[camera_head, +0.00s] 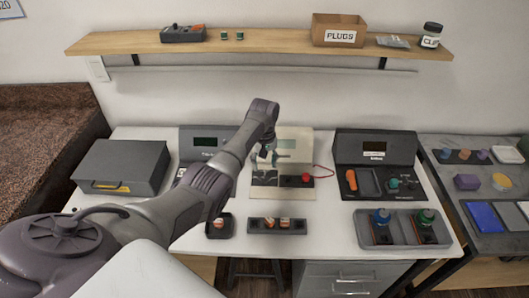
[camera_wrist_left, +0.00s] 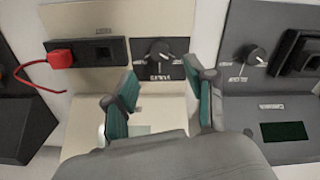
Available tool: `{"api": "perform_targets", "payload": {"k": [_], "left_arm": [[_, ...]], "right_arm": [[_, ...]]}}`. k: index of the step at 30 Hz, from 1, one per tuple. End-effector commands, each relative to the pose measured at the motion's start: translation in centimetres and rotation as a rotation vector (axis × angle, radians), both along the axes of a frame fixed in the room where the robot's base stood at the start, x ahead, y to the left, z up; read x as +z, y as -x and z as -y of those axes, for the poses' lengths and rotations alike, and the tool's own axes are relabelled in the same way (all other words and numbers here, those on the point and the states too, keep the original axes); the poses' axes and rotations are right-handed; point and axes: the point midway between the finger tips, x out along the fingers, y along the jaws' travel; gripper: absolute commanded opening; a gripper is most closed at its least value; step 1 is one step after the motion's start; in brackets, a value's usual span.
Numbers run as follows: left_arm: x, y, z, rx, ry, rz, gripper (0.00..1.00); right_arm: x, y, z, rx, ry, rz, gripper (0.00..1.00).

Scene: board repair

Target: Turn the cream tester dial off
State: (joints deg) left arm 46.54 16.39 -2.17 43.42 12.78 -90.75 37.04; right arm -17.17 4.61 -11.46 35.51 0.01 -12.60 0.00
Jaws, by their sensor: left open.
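The cream tester (camera_head: 300,190) stands in the middle of the white table, behind my left gripper. Its black round dial (camera_wrist_left: 160,51) sits on a dark panel in the left wrist view, just beyond my fingertips. The way its pointer faces is too small to tell for sure. My left gripper (camera_head: 266,154) hangs over the tester's left part. In the left wrist view its two green-padded fingers (camera_wrist_left: 158,82) are spread apart with nothing between them, and the dial shows past the gap. My right gripper is not in view.
A red plug (camera_wrist_left: 60,58) with a red lead is beside the dial on the cream tester. Dark testers stand on both sides; the right one (camera_head: 373,150) holds an orange item. A grey case (camera_head: 122,165) is at the left. Trays with plugs (camera_head: 400,240) line the front.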

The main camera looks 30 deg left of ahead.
Motion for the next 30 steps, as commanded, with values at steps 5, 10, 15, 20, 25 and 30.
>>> {"api": "perform_targets", "payload": {"k": [5, 10, 15, 20, 25, 30], "left_arm": [[3.4, -0.1, 0.0, 0.000, -0.001, 0.004, 0.55], [5.0, 0.0, 0.0, 0.000, -0.001, 0.001, 0.55], [5.3, 0.0, 0.0, 0.001, 0.000, 0.000, 0.55], [5.3, 0.0, 0.0, 0.001, 0.000, 0.000, 0.55], [5.3, 0.0, 0.0, 0.001, 0.000, 0.000, 0.55], [5.3, 0.0, 0.0, 0.001, 0.000, 0.000, 0.55]], "right_arm": [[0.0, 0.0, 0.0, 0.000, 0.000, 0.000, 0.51], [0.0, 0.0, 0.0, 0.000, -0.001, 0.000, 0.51], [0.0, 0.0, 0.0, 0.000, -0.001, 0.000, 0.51], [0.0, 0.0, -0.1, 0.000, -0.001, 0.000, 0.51], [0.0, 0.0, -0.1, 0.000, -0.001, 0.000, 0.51], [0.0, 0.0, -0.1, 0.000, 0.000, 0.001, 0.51]]}}
